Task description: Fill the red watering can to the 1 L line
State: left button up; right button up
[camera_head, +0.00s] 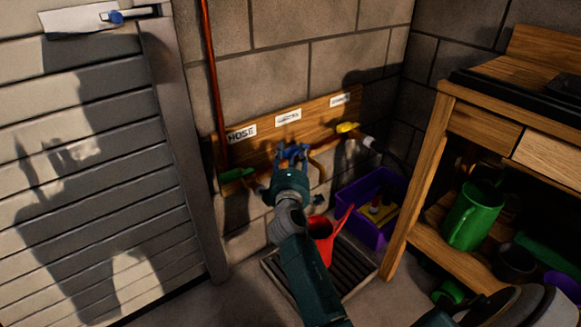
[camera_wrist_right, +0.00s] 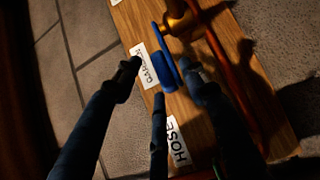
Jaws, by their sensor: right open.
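The red watering can (camera_head: 320,238) stands on a dark slatted drain grate (camera_head: 357,283) on the floor, partly hidden behind my right arm. Its spout points up to the right. Its 1 L line and water level cannot be seen. My right gripper (camera_head: 291,154) is at the middle tap on the wooden board. In the right wrist view my open fingers (camera_wrist_right: 160,85) are spread around the blue tap handle (camera_wrist_right: 163,62), beside a white label. I cannot tell whether they touch it. My left gripper is not in view.
A green tap handle (camera_head: 236,174) under the HOSE label and a yellow one (camera_head: 347,128) sit either side on the board (camera_head: 262,147). A purple crate (camera_head: 366,232) stands right of the grate. A wooden bench holds a green jug (camera_head: 474,215). A slatted door (camera_head: 85,170) is left.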

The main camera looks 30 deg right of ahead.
jog(key=v, duration=0.9)
jog(key=shift+c, duration=0.5)
